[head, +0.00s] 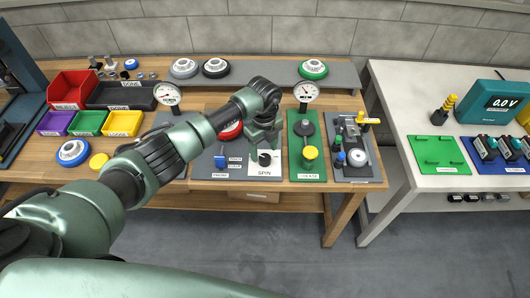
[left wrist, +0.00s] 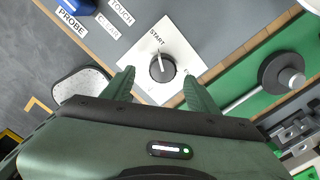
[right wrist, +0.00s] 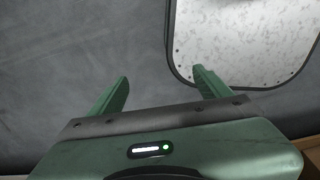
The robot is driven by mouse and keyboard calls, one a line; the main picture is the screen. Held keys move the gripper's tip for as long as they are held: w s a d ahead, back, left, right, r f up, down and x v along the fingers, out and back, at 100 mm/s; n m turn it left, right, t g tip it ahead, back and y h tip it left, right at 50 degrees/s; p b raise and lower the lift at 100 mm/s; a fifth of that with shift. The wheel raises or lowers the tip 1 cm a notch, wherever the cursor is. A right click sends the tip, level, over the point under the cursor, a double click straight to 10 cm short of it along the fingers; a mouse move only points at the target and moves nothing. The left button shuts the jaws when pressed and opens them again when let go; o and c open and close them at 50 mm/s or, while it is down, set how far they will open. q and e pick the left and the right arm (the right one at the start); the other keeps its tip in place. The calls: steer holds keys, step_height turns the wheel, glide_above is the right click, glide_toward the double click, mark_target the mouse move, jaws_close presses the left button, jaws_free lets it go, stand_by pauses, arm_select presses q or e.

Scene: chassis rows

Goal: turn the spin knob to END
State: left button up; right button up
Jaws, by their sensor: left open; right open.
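The spin knob (left wrist: 162,68) is a round dark knob on a white plate (left wrist: 155,38); its pale pointer line is turned towards the START mark. The END mark is not readable; small print beside the knob is partly covered by a finger. In the head view the knob (head: 265,158) stands on the plate marked SPIN (head: 264,172). My left gripper (left wrist: 157,80) is open, its fingers on either side of the knob in the picture; contact cannot be told. It points down over the plate in the head view (head: 263,142). My right gripper (right wrist: 160,78) is open and empty.
Left of the plate is the grey PROBE panel (head: 208,163); right of it is a green panel (head: 305,172) with a yellow knob. Two dial gauges (head: 306,91) (head: 168,93) stand behind. A white table (head: 400,100) stands right, across a gap. The right wrist view shows grey floor.

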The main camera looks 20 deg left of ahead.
mark_target(265, 157)
arm_select(q)
step_height(265, 157, down, 3)
steer(key=shift+w+d+r, duration=0.1)
steer(key=shift+w, duration=0.05)
steer(key=shift+w+f, duration=0.15)
steer(key=shift+f, duration=0.75)
jaws_close()
arm_select(e)
steer(key=shift+w+a+r, duration=0.1)
steer(key=shift+w+a, duration=0.05)
steer(key=shift+w, duration=0.05)
